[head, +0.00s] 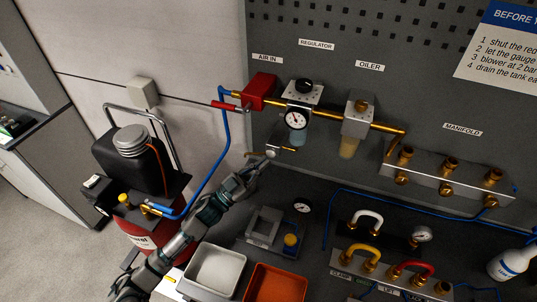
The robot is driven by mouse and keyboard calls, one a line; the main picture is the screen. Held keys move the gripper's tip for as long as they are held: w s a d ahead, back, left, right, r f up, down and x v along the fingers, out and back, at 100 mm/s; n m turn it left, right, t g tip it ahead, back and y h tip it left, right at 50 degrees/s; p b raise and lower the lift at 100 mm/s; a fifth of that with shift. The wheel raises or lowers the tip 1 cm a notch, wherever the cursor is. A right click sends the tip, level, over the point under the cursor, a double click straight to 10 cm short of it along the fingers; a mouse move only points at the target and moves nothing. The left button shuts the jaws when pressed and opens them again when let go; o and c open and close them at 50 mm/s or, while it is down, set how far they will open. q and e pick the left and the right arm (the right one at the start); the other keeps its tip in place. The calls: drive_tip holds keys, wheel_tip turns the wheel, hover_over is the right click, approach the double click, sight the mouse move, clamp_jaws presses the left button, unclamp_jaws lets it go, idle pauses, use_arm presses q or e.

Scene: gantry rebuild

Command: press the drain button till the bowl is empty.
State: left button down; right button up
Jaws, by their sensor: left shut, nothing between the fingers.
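The bowl (296,137) is a small bluish clear cup under the regulator (304,92) and its round gauge (296,118). It looks bluish inside, but its liquid level is too small to tell. My left gripper (270,154) is shut and empty. Its tips are just below and left of the bowl, in front of the panel. The drain button is too small to make out clearly at the bowl's underside. I cannot tell whether the fingertips touch it. My right gripper is not in view.
A red valve (260,91) sits left of the regulator, the oiler (357,120) and manifold (445,182) to its right. A blue hose (224,150) runs down to a compressor (135,165). A white tray (215,270) and an orange tray (275,284) stand below.

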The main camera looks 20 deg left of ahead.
use_arm(q)
drive_tip(key=shift+d+r, duration=0.1)
drive_tip(key=shift+d, duration=0.3)
drive_tip(key=shift+w+a, duration=0.35)
drive_tip(key=shift+w+d, duration=0.1)
drive_tip(key=shift+w, duration=0.05)
idle(0.4)
drive_tip(key=shift+w+p, duration=0.3)
idle(0.3)
drive_tip(key=shift+s, duration=0.15)
drive_tip(key=shift+s+d+p, duration=0.15)
drive_tip(key=shift+s+p, duration=0.3)
drive_tip(key=shift+s, duration=0.3)
